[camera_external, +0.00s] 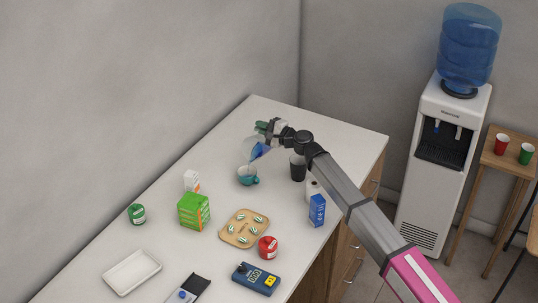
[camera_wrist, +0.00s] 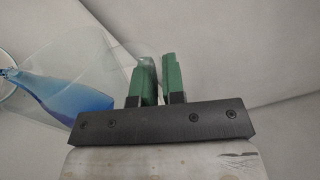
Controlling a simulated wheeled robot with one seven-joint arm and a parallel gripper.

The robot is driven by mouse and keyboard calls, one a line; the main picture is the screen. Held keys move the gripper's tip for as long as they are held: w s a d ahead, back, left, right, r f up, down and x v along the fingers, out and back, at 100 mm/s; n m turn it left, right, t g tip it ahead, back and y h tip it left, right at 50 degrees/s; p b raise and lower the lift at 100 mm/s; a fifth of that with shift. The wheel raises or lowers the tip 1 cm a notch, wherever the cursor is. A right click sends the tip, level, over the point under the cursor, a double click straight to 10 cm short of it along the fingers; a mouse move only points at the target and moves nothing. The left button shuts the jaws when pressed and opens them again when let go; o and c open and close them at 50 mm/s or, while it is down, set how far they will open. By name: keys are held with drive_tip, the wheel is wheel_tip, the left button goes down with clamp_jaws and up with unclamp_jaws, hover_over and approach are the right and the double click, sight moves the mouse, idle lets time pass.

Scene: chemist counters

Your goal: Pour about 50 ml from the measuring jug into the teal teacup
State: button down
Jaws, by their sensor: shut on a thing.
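The clear measuring jug (camera_external: 252,150) with blue liquid is held tilted above the counter, up and just behind the teal teacup. It also shows in the wrist view (camera_wrist: 60,93), at the left, with the blue liquid lying along its lower side. My gripper (camera_external: 262,128) is shut on the jug; in the wrist view its green fingers (camera_wrist: 158,80) are close together with clear material between them. The teal teacup (camera_external: 247,176) stands upright on the counter below the jug. Its inside is too small to read, and I cannot tell whether liquid is flowing.
A black cup (camera_external: 298,167) stands right of the teacup. The counter's far end is clear.

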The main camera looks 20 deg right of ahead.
drive_tip(key=shift+s+a+r+n, duration=0.25)
drive_tip(key=shift+s+a+n, duration=0.05)
drive_tip(key=shift+s+a, duration=0.15)
idle(0.8)
drive_tip(key=w+d+f+m, duration=0.2)
drive_tip(key=w+m, duration=0.1)
drive_tip(key=shift+d+f+m, duration=0.3)
drive_tip(key=shift+d+f, duration=0.1)
drive_tip(key=shift+w+d+f+m, duration=0.15)
drive_tip(key=shift+d+f+m, duration=0.1)
drive_tip(key=shift+f+m, duration=0.2)
drive_tip(key=shift+w+d+f+m, duration=0.15)
drive_tip(key=shift+w+d+m, duration=0.35)
drive_tip(key=shift+m, duration=0.65)
drive_tip(key=w+d+f+m, duration=0.1)
drive_tip(key=m, duration=0.1)
drive_tip(key=w+d+f+m, duration=0.1)
drive_tip(key=f+m, duration=0.1)
drive_tip(key=w+d+f+m, duration=0.2)
drive_tip(key=shift+d+f+m+h, duration=0.1)
drive_tip(key=shift+f+m+h, duration=0.15)
drive_tip(key=shift+m+h, duration=0.05)
drive_tip(key=shift+w+d+f+m, duration=0.25)
drive_tip(key=shift+f+m, duration=0.2)
drive_tip(key=shift+m, duration=0.1)
drive_tip(key=shift+w+d+f+m, duration=0.2)
drive_tip(key=shift+f+m, duration=0.25)
drive_tip(key=shift+m, duration=0.1)
